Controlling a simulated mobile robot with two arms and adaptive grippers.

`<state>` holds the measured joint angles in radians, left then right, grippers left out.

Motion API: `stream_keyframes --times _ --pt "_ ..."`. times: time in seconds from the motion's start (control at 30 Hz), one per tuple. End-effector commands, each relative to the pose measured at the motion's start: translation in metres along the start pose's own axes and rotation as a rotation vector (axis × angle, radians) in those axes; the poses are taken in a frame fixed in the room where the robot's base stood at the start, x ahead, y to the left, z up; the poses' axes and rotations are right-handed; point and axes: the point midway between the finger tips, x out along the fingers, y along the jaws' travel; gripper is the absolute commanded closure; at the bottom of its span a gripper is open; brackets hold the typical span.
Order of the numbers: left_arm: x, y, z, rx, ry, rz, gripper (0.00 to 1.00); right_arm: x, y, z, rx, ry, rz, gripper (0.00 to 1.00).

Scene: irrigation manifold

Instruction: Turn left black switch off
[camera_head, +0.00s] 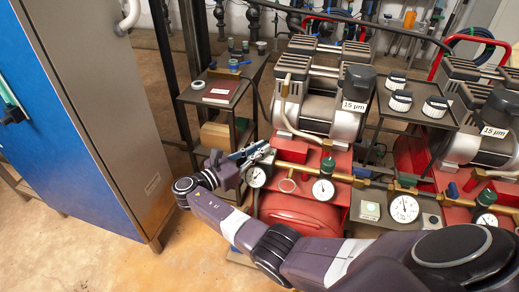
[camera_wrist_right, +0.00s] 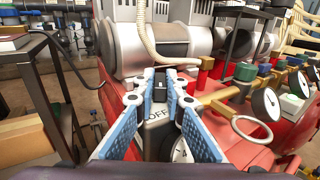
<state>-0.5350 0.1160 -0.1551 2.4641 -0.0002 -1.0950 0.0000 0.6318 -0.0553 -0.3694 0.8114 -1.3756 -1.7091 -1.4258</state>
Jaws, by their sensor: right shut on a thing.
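The black switch (camera_wrist_right: 160,86) stands between the fingertips of my right gripper (camera_wrist_right: 161,100), above a light plate marked OFF (camera_wrist_right: 156,114). The blue-padded fingers are closed in on the switch from both sides. Its lower part and exact angle are hard to make out. In the head view my right gripper (camera_head: 252,153) is at the left end of the left red compressor (camera_head: 297,212), just above a round gauge (camera_head: 257,177). There the gripper hides the switch. My left gripper is not in view.
A small side table (camera_head: 258,66) with a dark red book stands behind the gripper. A blue-grey cabinet (camera_head: 85,110) is at the left. Brass pipes, gauges (camera_head: 323,190) and a green-topped valve (camera_head: 328,166) crowd the right. Bare floor lies between cabinet and compressor.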

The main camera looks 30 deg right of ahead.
Motion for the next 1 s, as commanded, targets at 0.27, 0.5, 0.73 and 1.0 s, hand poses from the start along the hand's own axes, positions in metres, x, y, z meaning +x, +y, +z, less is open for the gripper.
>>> stream_keyframes --times 0.27,0.5,0.73,1.0 --pt "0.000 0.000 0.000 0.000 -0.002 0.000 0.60 0.001 0.000 0.002 0.002 -0.003 0.000 0.72" --pt "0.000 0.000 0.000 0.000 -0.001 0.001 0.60 -0.002 0.000 0.001 0.001 -0.001 0.001 0.72" --pt "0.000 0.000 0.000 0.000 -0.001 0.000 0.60 -0.034 0.001 0.000 0.001 0.001 0.003 0.72" --pt "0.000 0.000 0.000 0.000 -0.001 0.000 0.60 -0.091 0.001 0.001 0.001 -0.001 0.002 0.72"
